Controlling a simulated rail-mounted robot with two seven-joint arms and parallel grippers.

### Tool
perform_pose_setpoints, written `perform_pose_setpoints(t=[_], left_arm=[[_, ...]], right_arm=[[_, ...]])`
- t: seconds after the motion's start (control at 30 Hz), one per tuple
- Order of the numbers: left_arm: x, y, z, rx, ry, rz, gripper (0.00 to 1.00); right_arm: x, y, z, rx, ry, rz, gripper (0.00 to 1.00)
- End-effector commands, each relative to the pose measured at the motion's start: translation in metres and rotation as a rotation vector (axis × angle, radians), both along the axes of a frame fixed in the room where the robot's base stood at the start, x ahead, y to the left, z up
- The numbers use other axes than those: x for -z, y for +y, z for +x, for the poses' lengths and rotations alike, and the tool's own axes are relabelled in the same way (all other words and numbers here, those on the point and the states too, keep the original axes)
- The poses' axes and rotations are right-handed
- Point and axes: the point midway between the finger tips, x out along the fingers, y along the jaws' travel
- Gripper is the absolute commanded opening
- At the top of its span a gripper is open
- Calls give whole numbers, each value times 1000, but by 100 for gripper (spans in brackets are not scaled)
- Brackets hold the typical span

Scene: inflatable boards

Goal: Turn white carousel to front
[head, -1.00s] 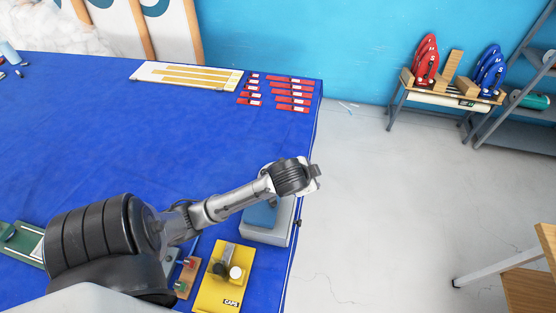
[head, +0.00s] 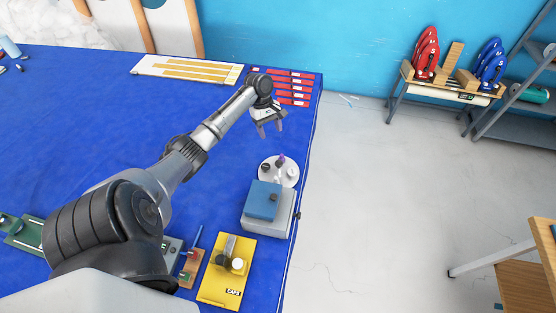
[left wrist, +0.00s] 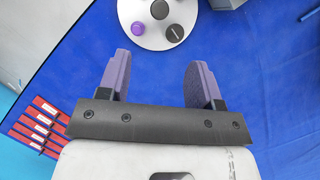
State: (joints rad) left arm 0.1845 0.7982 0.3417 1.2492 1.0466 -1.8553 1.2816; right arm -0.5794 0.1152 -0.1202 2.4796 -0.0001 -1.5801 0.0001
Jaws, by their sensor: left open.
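The white carousel (head: 289,178) is a round disc on the blue table, partly under or behind a grey box with a blue top. It carries a purple knob, a black knob and other small parts, and also shows at the top of the left wrist view (left wrist: 151,38). My left gripper (head: 270,132) is open and empty, beyond the carousel toward the red strips. In the left wrist view its two purple-grey fingers (left wrist: 158,75) are apart, with the carousel's edge just ahead, not between them. My right gripper is not in view.
The grey box with a blue top (head: 265,208) stands against the near side of the carousel. A yellow caps board (head: 222,290) lies nearer. Red strips (head: 291,93) and a white board with wooden slats (head: 150,76) lie at the back. The table's middle is clear.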

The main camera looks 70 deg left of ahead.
Motion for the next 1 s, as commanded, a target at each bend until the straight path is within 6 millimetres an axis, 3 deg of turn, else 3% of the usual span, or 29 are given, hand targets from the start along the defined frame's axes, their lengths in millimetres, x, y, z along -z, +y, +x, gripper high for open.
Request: perform_pose_setpoints(t=[0.23, 0.7, 1.0], left_arm=[[15, -6, 1, -50, 23, -3, 59], [92, -38, 5, -47, 21, -1, 59], [122, -50, 7, -46, 20, 0, 59]], right_arm=[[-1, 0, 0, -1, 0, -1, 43], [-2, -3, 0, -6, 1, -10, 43], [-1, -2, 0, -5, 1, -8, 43]])
